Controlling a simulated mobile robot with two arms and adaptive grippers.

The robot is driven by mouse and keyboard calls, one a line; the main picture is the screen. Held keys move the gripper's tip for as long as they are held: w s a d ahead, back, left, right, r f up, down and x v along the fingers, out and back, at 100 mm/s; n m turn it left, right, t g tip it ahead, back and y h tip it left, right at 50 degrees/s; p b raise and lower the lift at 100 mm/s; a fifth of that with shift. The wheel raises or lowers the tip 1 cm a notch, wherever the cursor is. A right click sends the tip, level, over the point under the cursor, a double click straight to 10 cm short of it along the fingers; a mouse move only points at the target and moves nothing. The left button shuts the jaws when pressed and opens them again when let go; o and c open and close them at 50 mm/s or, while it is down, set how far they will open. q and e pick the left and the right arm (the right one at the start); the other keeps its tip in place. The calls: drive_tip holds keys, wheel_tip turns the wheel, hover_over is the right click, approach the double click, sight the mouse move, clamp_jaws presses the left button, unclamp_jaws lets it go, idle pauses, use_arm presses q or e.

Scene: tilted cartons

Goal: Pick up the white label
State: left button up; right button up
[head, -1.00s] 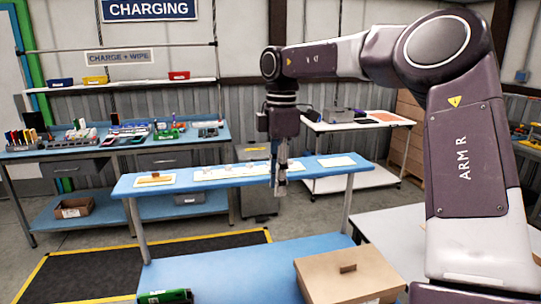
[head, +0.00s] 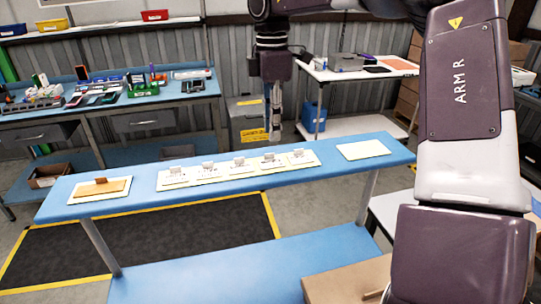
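Several small white labels stand in a row on pale cards on the narrow blue table; the middle one (head: 239,160) is typical. I cannot tell which one the task means. My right gripper (head: 275,133) hangs fingers down and appears just above the table's far edge, behind the row in the picture. Its fingers look close together, seen small and nearly edge-on, so I cannot tell whether they are open or shut. Nothing shows between them. My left gripper is not in view.
The blue table (head: 330,172) also bears a tan board (head: 100,190) with a brown tab at left and a blank cream sheet (head: 363,149) at right. A cardboard box (head: 340,285) is in front, lower right. A cluttered workbench (head: 130,112) stands behind at left.

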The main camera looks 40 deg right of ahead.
sight(273, 159)
drive_tip(key=shift+s+a+f, duration=0.15)
drive_tip(key=shift+s+f, duration=0.1)
drive_tip(key=shift+f, duration=0.05)
wheel_tip(273, 159, down, 4)
drive_tip(key=p, duration=0.3)
drive_tip(key=shift+f, duration=0.25)
drive_tip(key=shift+w+f, duration=0.1)
drive_tip(key=shift+f, duration=0.35)
drive_tip(key=shift+c, duration=0.3)
clamp_jaws()
